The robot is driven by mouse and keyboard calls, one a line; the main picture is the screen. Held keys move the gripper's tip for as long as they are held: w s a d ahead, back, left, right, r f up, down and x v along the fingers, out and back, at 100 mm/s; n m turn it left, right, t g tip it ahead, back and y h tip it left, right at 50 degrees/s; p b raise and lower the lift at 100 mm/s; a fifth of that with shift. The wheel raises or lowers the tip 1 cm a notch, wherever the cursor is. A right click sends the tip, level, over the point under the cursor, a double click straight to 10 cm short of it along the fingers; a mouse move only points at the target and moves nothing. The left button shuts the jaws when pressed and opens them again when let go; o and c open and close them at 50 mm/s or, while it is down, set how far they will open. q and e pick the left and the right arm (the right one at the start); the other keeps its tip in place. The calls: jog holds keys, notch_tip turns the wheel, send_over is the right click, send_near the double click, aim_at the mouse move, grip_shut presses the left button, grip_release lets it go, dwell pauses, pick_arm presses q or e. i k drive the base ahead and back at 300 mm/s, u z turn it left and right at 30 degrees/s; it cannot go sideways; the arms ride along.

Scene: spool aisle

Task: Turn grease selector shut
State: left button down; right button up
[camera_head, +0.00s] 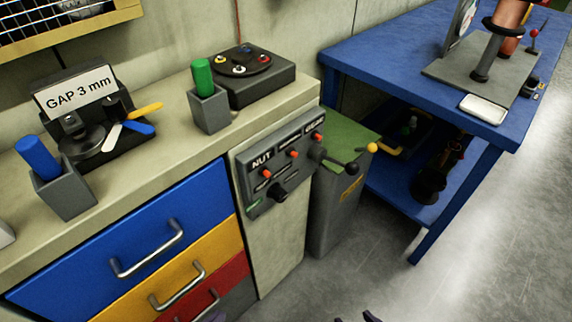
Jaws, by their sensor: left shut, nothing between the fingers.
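A grey control panel (283,165) is on the front of the bench, right of the drawers. It carries a "NUT" label and a second label too small to read surely. Several red-tipped switches (293,153) sit in a slanting row on it. A black knob (278,191) is below them, and a black lever (340,165) sticks out at the right end. I cannot tell for certain which is the grease selector. Only dark tips of my left gripper (359,318) show at the bottom edge, shut and empty, well below the panel. My right gripper is not in view.
A green-topped grey bin (340,210) stands right of the panel, near a yellow ball knob (372,147). A blue table (350,50) stands further right. Blue (38,157) and green (202,76) cylinders stand in holders on the bench. The floor at lower right is clear.

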aim_at(275, 192)
jog(key=z, duration=0.75)
jog(key=k, duration=0.65)
jog(key=u, duration=1)
jog(key=i, duration=0.5)
